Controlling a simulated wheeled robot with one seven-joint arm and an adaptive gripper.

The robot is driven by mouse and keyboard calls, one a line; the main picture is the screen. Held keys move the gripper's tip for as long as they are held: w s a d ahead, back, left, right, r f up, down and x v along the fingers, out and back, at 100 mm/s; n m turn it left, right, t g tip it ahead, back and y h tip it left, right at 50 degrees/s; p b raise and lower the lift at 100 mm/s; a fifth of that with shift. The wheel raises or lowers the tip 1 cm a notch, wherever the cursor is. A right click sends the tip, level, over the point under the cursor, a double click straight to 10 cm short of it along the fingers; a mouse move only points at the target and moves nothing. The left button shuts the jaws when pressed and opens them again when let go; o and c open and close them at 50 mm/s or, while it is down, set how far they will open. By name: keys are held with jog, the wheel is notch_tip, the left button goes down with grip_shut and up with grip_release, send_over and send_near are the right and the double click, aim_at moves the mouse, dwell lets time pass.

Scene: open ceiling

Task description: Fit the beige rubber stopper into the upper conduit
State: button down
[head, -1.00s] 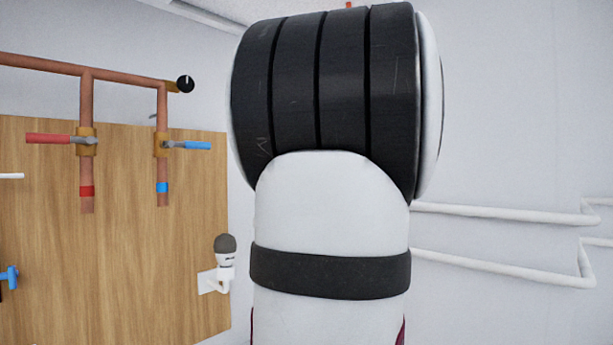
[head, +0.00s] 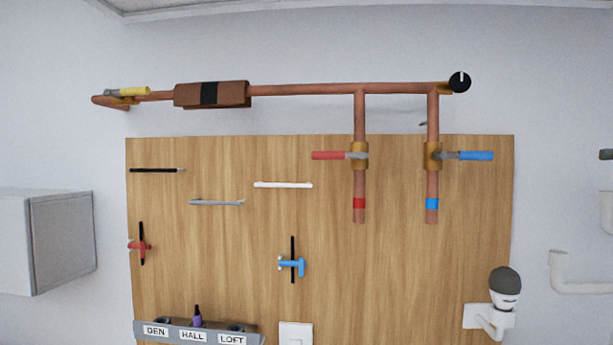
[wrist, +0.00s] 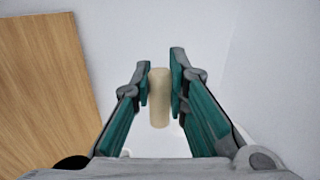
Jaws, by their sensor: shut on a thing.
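My gripper (wrist: 160,80) shows in the wrist view, shut on the beige rubber stopper (wrist: 159,98). The stopper is a short pale cylinder standing lengthwise between the green-grey fingers. My gripper is out of the head view. At the right edge of the head view a white pipe bend (head: 572,275) and another white pipe piece (head: 606,212) are cut off by the frame. I cannot tell which of them belongs to the upper conduit, and no open conduit end shows clearly.
A wooden board (head: 220,260) on the wall carries tools and a labelled rack (head: 185,333). Copper pipes (head: 320,89) with valves run above it. A white bracket holds a grey-capped object (head: 504,285) at the board's lower right. A grey box (head: 60,240) hangs at left.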

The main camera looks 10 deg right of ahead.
jog(key=w+d, duration=0.1)
jog(key=d, duration=0.1)
jog(key=w+d, duration=0.2)
jog(key=w+d+f, duration=0.1)
jog(key=w+d, duration=0.1)
jog(key=shift+d, duration=0.1)
jog(key=shift+f, duration=1.7)
jog(key=shift+f, duration=0.1)
jog(key=c, duration=1.6)
grip_release()
jog(key=shift+o, duration=0.2)
jog(key=v, duration=1.2)
jog(key=shift+b, duration=0.35)
